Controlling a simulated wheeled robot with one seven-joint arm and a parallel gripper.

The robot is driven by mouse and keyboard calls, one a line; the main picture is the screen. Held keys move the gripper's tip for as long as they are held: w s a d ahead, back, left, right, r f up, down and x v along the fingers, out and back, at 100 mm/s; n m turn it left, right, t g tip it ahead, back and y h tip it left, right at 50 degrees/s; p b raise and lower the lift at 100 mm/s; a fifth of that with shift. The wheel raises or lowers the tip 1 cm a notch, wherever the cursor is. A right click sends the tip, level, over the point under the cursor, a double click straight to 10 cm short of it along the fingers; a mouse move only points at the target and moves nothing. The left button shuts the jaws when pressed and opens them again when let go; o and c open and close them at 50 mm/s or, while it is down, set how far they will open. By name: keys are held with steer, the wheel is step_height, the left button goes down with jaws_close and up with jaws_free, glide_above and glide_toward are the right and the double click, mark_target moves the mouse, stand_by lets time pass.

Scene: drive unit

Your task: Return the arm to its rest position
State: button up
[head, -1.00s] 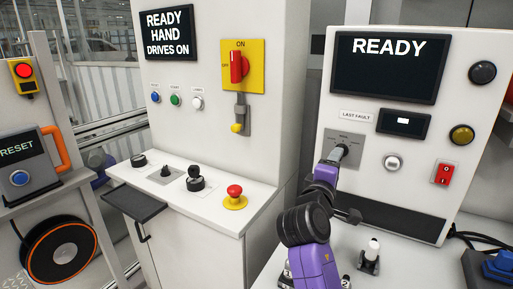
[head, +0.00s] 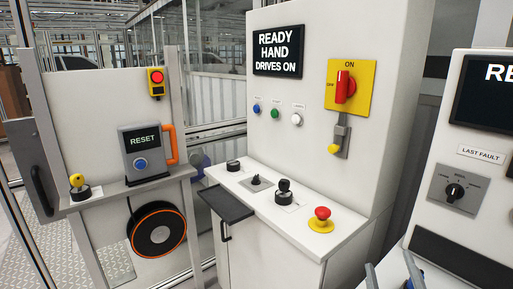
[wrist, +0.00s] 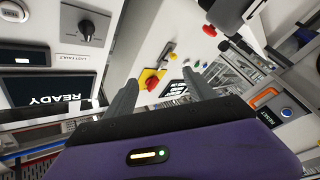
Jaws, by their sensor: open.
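My gripper (wrist: 160,76) is open in the wrist view. Its two dark grey fingers stand apart with nothing held between them, and the purple wrist housing fills the bottom. Beyond the fingers is the white control cabinet with its yellow switch plate (wrist: 151,81). In the head view only two slim grey tips show at the bottom edge, right of centre, and they look like my fingers. The rest of my arm is out of that view. The selector knob (head: 454,191) under the LAST FAULT label is clear of my gripper; it also shows in the wrist view (wrist: 87,28).
The cabinet screen (head: 279,51) reads READY HAND DRIVES ON. A red emergency button (head: 322,214) sits on the cabinet ledge, with a dark shelf (head: 226,202) jutting out. A RESET box (head: 145,152) with an orange handle stands at left. The right panel is partly cut off.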

steer(key=s+a+f+m+g+y, duration=0.1)
steer(key=s+f, duration=0.3)
steer(key=s, duration=0.8)
steer(key=s+a+f+m+g+y, duration=0.1)
steer(key=s+a+f+m+g, duration=0.1)
steer(key=s, duration=1.1)
steer(key=s+a+f+m+g+y, duration=0.1)
steer(key=s+f, duration=0.5)
steer(key=s, duration=0.6)
steer(key=shift+s+a+m+g+y, duration=0.15)
steer(key=shift+a+m+g+y, duration=0.3)
steer(key=shift+a+m, duration=0.8)
